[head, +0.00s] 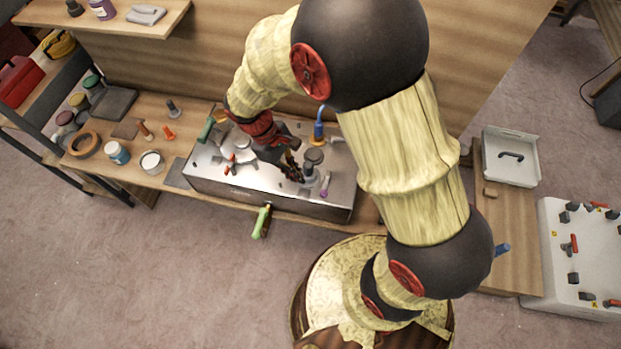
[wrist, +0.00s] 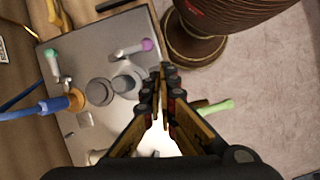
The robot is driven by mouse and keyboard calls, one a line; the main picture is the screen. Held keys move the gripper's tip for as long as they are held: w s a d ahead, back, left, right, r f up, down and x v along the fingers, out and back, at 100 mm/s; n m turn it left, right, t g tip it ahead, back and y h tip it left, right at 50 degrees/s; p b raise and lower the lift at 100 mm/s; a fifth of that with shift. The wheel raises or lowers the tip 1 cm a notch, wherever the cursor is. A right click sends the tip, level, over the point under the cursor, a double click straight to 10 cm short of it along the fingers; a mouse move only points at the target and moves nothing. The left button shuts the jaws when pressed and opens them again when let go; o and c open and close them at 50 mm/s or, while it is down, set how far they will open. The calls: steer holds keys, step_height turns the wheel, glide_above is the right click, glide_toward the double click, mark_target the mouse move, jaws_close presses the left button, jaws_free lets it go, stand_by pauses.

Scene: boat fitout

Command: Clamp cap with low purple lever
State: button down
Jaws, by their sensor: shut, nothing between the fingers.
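The purple lever (head: 325,185) lies low near the front right of the metal box top. In the wrist view its purple knob (wrist: 148,45) ends a pale arm, beyond my fingertips. A round grey cap (head: 314,156) is behind it, beside a grey post (head: 309,172). In the wrist view two grey round tops, (wrist: 100,91) and (wrist: 127,80), lie left of my fingers; I cannot tell which is the task's cap. My gripper (head: 291,171) is shut and empty over the box, left of the purple lever. Its closed tips (wrist: 163,78) appear apart from the lever.
A blue upright handle (head: 319,125) on an orange base stands at the box's back. A green handle (head: 262,222) sticks out at the front. Red-tipped clamps (head: 229,158) occupy the box's left. Jars (head: 152,162) stand on the bench left. The floor in front is clear.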

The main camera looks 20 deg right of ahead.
mark_target(326, 184)
steer(key=w+n, duration=0.1)
steer(key=w+d+n+h, duration=0.1)
steer(key=w, duration=0.1)
steer(key=shift+w+f+n, duration=0.15)
steer(key=shift+f+n, duration=0.05)
steer(key=shift+n, duration=0.2)
steer(key=b+x, duration=0.1)
steer(key=x, duration=0.9)
steer(key=shift+b, duration=0.3)
